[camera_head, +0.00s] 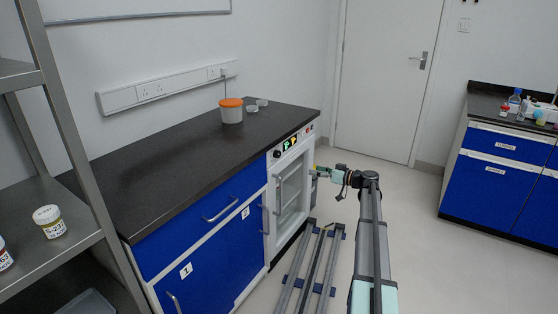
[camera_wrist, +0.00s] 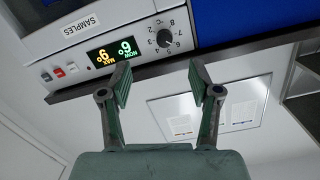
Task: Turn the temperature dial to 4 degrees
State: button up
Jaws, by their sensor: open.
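The temperature dial (camera_wrist: 165,38) is a dark round knob on the white front panel of the fridge-like unit, with small numbers and a °C mark around it. Its pointer setting is too small to read. In the head view the dial (camera_head: 277,154) is a dark spot left of the lit display. My gripper (camera_wrist: 160,76) is open and empty. Its two fingers point toward the panel, spread to either side below the dial in the wrist view, apart from it. In the head view my gripper (camera_head: 316,171) is just right of the unit's front.
A lit display (camera_wrist: 113,53) with green and yellow digits and small switches (camera_wrist: 58,72) sit beside the dial. The glass-door unit (camera_head: 290,195) stands under the black counter (camera_head: 190,150). An orange-lidded tub (camera_head: 231,113) stands on top. Open floor lies to the right.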

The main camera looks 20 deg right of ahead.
jog(key=r+n, duration=0.1)
jog(key=n+t, duration=0.1)
jog(key=n, duration=0.1)
send_near(279, 155)
jog(key=shift+y, duration=0.4)
jog(key=x, duration=0.9)
jog(key=shift+w+d+f+p, duration=0.15)
jog(key=shift+d+f+p, duration=0.15)
jog(key=c, duration=1.2)
